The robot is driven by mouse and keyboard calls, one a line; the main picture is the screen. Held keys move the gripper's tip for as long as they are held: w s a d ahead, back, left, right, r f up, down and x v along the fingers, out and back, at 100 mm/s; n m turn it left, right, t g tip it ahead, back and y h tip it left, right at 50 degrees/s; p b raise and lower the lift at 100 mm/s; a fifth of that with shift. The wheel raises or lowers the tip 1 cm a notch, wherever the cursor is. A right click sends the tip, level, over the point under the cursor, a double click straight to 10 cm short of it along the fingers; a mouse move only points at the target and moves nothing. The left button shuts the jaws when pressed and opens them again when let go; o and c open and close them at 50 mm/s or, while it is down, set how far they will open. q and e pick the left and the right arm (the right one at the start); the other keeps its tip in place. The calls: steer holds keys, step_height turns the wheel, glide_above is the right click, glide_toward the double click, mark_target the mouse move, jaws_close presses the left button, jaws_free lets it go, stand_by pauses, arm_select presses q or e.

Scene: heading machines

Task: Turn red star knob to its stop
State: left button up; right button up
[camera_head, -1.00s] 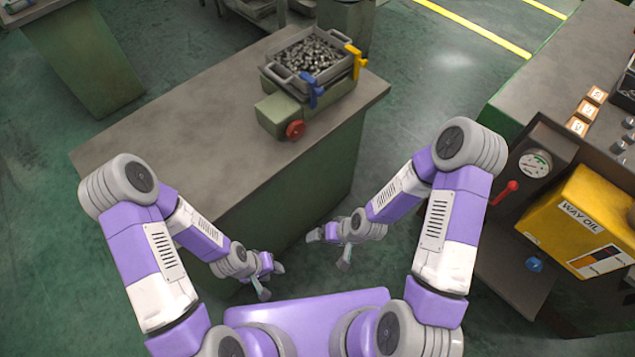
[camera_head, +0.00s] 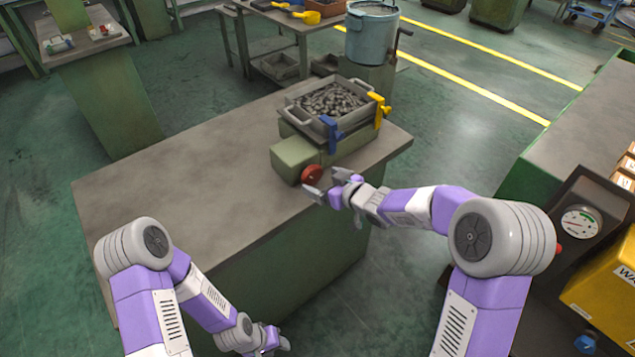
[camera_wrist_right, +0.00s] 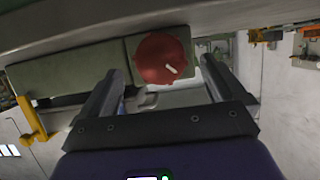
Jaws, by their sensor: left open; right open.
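The red star knob (camera_head: 312,175) sits on the front of a green machine block (camera_head: 295,155) on the grey-topped bench. In the right wrist view the knob (camera_wrist_right: 162,58) is a red disc with a white mark pointing to the lower right. My right gripper (camera_head: 326,184) is open at the knob, with its fingers (camera_wrist_right: 160,85) to either side of the knob in the wrist view. I cannot tell whether they touch it. My left gripper (camera_head: 275,342) is open and empty, low in front of the bench.
A tray of metal parts (camera_head: 330,102) sits on the machine, with a blue clamp (camera_head: 331,133) and a yellow clamp (camera_head: 379,110) at its side. The bench top (camera_head: 190,165) is clear to the left. A gauge panel (camera_head: 580,222) stands at right.

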mark_target(315, 178)
steer(key=shift+x, duration=1.6)
steer(key=shift+c, duration=0.3)
steer(key=c, duration=1)
steer(key=m+y+p, duration=0.1)
steer(key=p, duration=0.5)
steer(key=m+g+y+p, duration=0.1)
steer(key=m+p, duration=0.1)
steer(key=p, duration=0.3)
steer(key=shift+d+m+p, duration=0.15)
steer(key=shift+m+p, duration=0.15)
steer(key=shift+p, duration=0.1)
steer(key=shift+f+m+g+y+p, duration=0.1)
steer(key=shift+m+g+y+p, duration=0.25)
steer(key=shift+m+p, duration=0.45)
steer(key=o, duration=1.1)
steer(key=shift+c, duration=0.2)
